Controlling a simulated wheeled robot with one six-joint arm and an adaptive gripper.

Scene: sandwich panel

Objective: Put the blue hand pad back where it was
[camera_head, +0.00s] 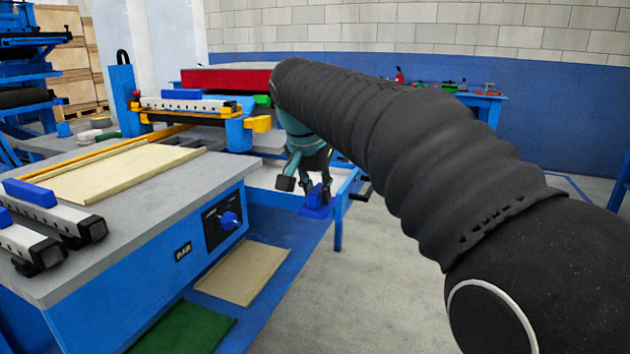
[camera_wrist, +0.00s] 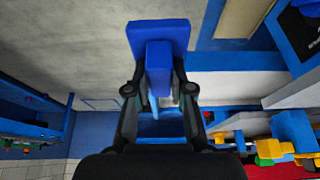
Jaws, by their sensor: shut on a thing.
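The blue hand pad (camera_head: 315,212) hangs below my gripper (camera_head: 317,184) in the head view, to the right of the blue machine table's front side. In the wrist view the pad shows as a flat blue plate (camera_wrist: 158,34) with a raised blue grip block (camera_wrist: 158,62). My gripper (camera_wrist: 160,92) is shut on that block, with one black finger on each side. The pad is held in the air, clear of the table. The place it came from cannot be told from these views.
The grey-topped blue table (camera_head: 150,235) holds a pale panel (camera_head: 125,172) and white bars (camera_head: 30,245) with blue blocks. A yellow and blue gantry (camera_head: 195,115) crosses it. The grey floor (camera_head: 370,290) is open at right.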

